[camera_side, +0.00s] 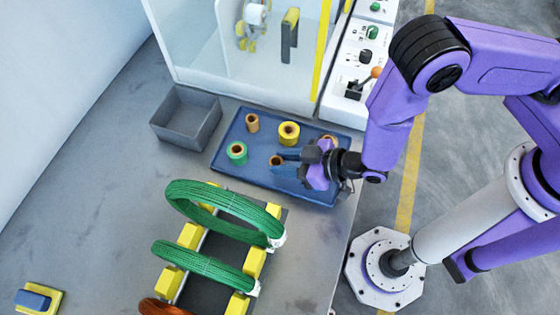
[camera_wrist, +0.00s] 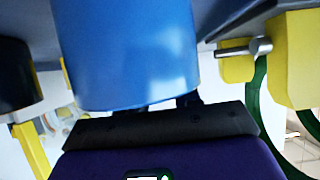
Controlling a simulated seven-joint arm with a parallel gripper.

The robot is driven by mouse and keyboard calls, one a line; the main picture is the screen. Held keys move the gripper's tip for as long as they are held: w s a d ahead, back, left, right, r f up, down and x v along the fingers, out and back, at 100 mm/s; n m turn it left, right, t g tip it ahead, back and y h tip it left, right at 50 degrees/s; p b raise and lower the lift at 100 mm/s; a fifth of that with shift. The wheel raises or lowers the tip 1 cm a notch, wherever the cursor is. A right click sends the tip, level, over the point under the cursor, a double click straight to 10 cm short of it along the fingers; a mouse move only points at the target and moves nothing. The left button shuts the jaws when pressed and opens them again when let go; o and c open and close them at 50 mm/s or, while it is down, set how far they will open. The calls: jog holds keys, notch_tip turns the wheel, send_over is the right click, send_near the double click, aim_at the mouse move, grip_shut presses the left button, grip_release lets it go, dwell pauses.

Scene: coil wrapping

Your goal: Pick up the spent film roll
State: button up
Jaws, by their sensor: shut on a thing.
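In the side view my gripper (camera_side: 284,163) is low over the right half of the blue tray (camera_side: 226,168), reaching in from the right. It is shut on a blue roll (camera_side: 286,171), whose brown core shows at its left side. In the wrist view the blue roll (camera_wrist: 130,50) fills the upper middle, glossy, and hides the fingertips. A bare brown core (camera_side: 252,123), a yellow roll (camera_side: 289,127) and a green roll (camera_side: 236,154) stand on the tray. I cannot tell whether the blue roll touches the tray.
A grey open bin (camera_side: 186,118) stands left of the tray. A clear-walled machine (camera_side: 205,45) with a control panel (camera_side: 350,60) is behind. A rack with green wire coils (camera_side: 200,258) and yellow blocks is in front.

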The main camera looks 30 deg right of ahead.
jog(key=shift+r, duration=0.85)
jog(key=w+r+v, duration=0.2)
jog(key=v, duration=1.5)
jog(key=shift+s+d+r, duration=0.15)
jog(key=shift+s+r, duration=0.05)
jog(key=shift+r, duration=0.3)
